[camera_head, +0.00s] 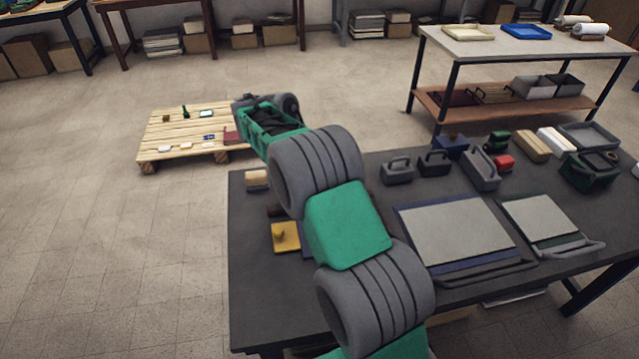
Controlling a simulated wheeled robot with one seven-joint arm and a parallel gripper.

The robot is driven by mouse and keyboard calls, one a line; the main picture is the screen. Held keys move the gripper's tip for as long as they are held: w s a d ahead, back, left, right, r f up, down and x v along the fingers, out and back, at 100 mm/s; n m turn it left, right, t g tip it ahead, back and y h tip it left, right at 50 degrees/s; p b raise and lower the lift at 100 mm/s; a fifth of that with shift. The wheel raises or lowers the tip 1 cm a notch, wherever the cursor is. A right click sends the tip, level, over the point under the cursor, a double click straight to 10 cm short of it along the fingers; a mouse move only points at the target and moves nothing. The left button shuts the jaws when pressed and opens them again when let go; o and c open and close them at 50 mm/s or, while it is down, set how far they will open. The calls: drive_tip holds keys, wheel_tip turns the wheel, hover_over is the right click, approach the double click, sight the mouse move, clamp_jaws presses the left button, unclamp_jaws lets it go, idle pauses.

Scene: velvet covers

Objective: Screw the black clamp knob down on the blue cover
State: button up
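The arm crosses the middle of the camera_head view, and its far links reach past the dark table's left back corner. I do not see my gripper's fingers; they are hidden or out of view. A thin sliver of blue (307,244) shows beside the arm, next to a yellow plate with a small knob (285,238). I cannot tell if this sliver is the blue cover. A blue box (450,147) with a small brownish piece on top stands at the table's back. I cannot make out a black clamp knob.
The dark table (262,305) also holds a wide blue-edged panel (455,235), a smaller green-edged panel (540,220), grey handled pieces (398,171) and a tan block (257,180). A pallet (160,135) with small items lies behind left. The table's front left is bare.

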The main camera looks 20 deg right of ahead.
idle(0.4)
drive_tip(key=o, duration=1.4)
drive_tip(key=shift+c, duration=0.2)
drive_tip(key=p+v, duration=0.5)
drive_tip(key=v, duration=0.2)
drive_tip(key=shift+a+r, duration=0.15)
drive_tip(key=shift+r, duration=0.15)
drive_tip(key=shift+w+r, duration=0.1)
